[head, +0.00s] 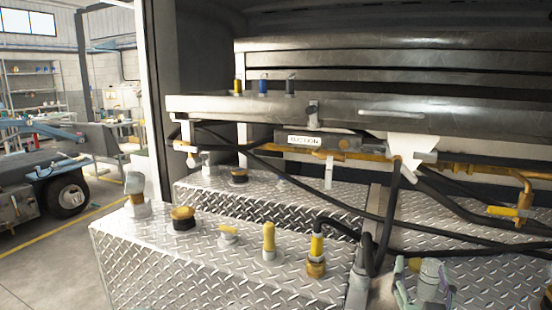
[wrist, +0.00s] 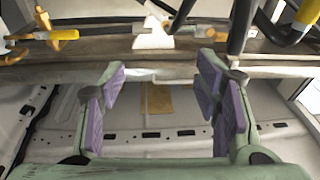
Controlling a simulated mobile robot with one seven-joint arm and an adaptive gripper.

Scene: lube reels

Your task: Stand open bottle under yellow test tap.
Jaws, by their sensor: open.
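My gripper (head: 425,285) shows at the lower right of the head view, in front of the diamond-plate boxes. In the wrist view its purple-padded fingers (wrist: 165,95) are apart, with nothing held between them. A yellow tap handle (head: 507,211) sits at the right, by the end of a yellow pipe, above and to the right of my gripper. A yellow handle (wrist: 62,35) also shows at the upper left of the wrist view; I cannot tell whether it is the same one. I cannot pick out an open bottle with certainty in either view.
Diamond-plate boxes (head: 190,265) carry several yellow-capped fittings (head: 268,237). Black hoses (head: 390,215) cross close to my gripper. A metal shelf (head: 340,112) spans above, with small yellow, blue and dark pieces on it. Open workshop floor (head: 50,262) lies at the left.

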